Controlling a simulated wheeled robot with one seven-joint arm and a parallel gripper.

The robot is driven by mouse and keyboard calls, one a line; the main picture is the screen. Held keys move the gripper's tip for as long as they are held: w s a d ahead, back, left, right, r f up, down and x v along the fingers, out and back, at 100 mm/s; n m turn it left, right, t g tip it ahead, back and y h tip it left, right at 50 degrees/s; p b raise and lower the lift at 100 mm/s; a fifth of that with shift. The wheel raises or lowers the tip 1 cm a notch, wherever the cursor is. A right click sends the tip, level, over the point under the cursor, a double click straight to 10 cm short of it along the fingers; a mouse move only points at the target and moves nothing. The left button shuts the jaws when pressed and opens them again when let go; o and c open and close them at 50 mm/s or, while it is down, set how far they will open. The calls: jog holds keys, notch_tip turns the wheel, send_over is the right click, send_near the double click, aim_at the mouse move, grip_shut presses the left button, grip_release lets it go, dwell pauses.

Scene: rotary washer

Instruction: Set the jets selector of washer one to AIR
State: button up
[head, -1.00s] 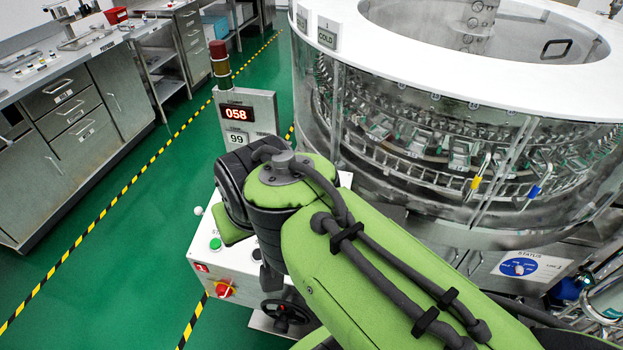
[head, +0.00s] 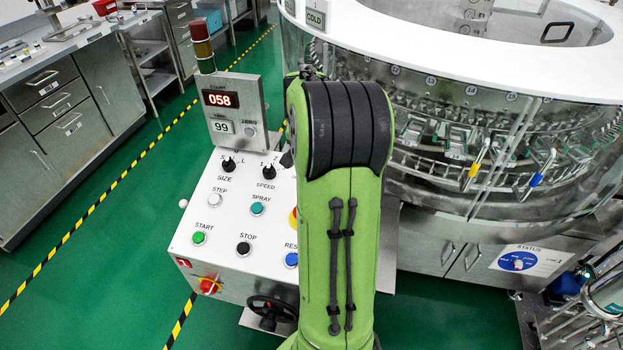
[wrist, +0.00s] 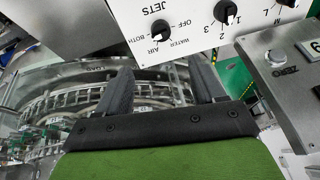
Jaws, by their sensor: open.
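The jets selector (wrist: 160,31) is a small black knob on the white control panel (wrist: 125,15), seen upside down at the top of the wrist view. OFF, WATER, AIR and BOTH are printed around it. I cannot tell clearly which label its pointer faces. My gripper (wrist: 160,66) is open and empty, its two dark fingers apart below the knob in that picture, with no visible contact. In the head view the white panel (head: 225,250) shows, but my green arm covers its right part, and the jets selector and my gripper are hidden.
A counter box (head: 233,110) reading 058 stands at the panel's back. Size (head: 229,163) and speed (head: 268,171) knobs and several buttons are close by. A red switch (head: 209,285) and handwheel (head: 270,312) protrude in front. The round washer (head: 460,110) stands right; green floor is clear left.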

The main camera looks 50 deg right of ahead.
jog(key=b+x, duration=0.3)
jog(key=x, duration=1.2)
jog(key=shift+w+a+f, duration=0.1)
jog(key=shift+f, duration=0.05)
jog(key=c, duration=1)
jog(key=shift+c, duration=0.2)
jog(key=shift+n, duration=0.4)
jog(key=n, duration=0.4)
jog(key=shift+n+y+p, duration=0.4)
jog(key=n, duration=0.2)
jog(key=n+p, duration=0.1)
jog(key=n, duration=0.2)
jog(key=shift+t+y, duration=0.3)
jog(key=shift+y, duration=0.1)
jog(key=shift+n, duration=0.4)
